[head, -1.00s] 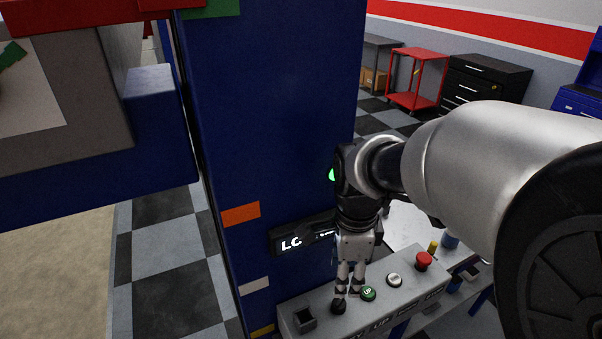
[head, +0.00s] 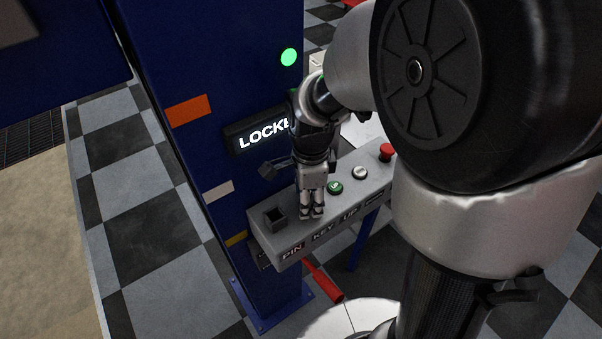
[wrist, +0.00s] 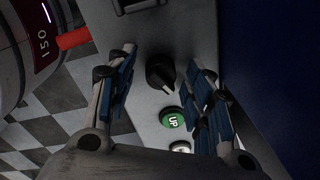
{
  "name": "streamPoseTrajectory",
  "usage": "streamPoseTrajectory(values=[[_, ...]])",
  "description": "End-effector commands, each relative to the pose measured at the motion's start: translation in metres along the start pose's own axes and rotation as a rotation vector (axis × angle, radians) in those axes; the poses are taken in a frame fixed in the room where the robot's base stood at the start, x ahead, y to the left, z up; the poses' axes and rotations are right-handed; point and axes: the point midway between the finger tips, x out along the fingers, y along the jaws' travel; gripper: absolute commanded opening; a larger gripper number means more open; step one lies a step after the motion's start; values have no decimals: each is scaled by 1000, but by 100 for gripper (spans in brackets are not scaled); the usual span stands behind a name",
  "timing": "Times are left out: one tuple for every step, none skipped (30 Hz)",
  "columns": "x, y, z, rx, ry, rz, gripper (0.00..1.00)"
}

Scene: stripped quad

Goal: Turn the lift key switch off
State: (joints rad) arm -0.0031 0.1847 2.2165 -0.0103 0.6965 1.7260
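The key switch (wrist: 160,70) is a black round knob with a pale mark, on the grey control panel (head: 330,220) of the blue lift post. In the wrist view it sits between the two fingers of my gripper (wrist: 168,64), with gaps visible on both sides. The fingers are open. In the head view my gripper (head: 311,211) points down over the KEY label, and its fingers hide the knob. The display (head: 262,134) on the post shows "LOCKE", its right end hidden by my arm. A green lamp (head: 289,57) glows above it.
Right of the key are a green UP button (head: 335,187), a white button (head: 360,173) and a red button (head: 386,152). A square black socket (head: 275,218) stands left, by the PIN label. A red handle (head: 330,287) juts out below the panel.

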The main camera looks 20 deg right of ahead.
Motion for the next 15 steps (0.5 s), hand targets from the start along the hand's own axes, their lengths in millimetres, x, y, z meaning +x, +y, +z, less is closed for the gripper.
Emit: streamPoseTrajectory(values=[[0, 0, 0, 0, 0, 0, 43], [0, 0, 0, 0, 0, 0, 41], [0, 0, 0, 0, 0, 0, 39], [0, 0, 0, 0, 0, 0, 37], [0, 0, 0, 0, 0, 0, 35], [0, 0, 0, 0, 0, 0, 32], [0, 0, 0, 0, 0, 0, 30], [0, 0, 0, 0, 0, 0, 28], [0, 0, 0, 0, 0, 0, 25], [0, 0, 0, 0, 0, 0, 23], [0, 0, 0, 0, 0, 0, 21], [0, 0, 0, 0, 0, 0, 19], [0, 0, 0, 0, 0, 0, 17], [0, 0, 0, 0, 0, 0, 15], [0, 0, 0, 0, 0, 0, 12]])
